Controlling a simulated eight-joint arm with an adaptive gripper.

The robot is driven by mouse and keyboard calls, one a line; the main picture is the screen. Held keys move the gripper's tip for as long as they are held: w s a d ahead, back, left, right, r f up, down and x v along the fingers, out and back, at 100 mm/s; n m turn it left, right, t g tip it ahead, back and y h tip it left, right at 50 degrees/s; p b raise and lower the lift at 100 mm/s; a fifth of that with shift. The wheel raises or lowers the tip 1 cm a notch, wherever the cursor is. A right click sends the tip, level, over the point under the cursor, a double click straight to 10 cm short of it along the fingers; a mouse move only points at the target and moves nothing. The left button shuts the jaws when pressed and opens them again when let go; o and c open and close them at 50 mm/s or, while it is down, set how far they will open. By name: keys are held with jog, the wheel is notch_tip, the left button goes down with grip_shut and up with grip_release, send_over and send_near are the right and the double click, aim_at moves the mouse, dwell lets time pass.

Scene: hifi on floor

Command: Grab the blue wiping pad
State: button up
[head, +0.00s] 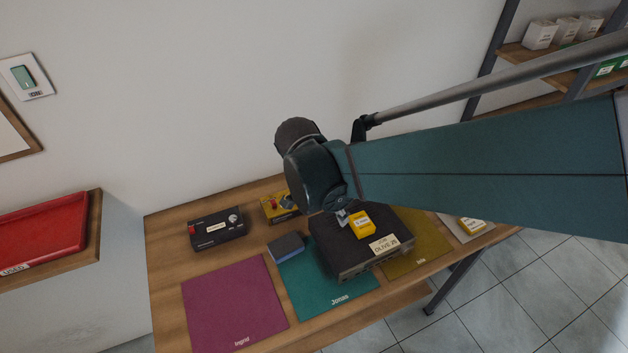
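A small block with a dark blue top (286,246), which looks like the blue wiping pad, lies at the upper left part of the teal mat (330,298) marked "Jonas". It sits just left of a black hi-fi unit (338,262). My gripper (344,218) shows only as a small grey tip below the end of my arm, above the back of the hi-fi unit. It is right of the pad and apart from it. My arm hides most of the gripper, so its opening cannot be seen.
A yellow box (362,224) rests on the hi-fi unit. A black device (217,229) and a yellow-and-black item (279,206) stand at the back of the wooden table (165,285). A magenta mat (235,303) is bare. An olive mat (428,258) lies right.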

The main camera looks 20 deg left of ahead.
jog(key=s+a+f+m, duration=0.1)
jog(key=s+a+f, duration=0.35)
jog(key=a, duration=0.45)
jog(key=h, duration=0.1)
send_over(285, 244)
jog(key=s+a, duration=0.2)
jog(key=shift+m, duration=0.3)
jog(key=f, duration=0.4)
jog(key=shift+w+d, duration=0.15)
jog(key=shift+w, duration=0.05)
jog(key=shift+s+f, duration=0.15)
jog(key=shift+s, duration=0.15)
jog(key=shift+f, duration=0.1)
jog(key=shift+x, duration=1.2)
jog(key=shift+w, duration=0.15)
jog(key=shift+x, duration=2.55)
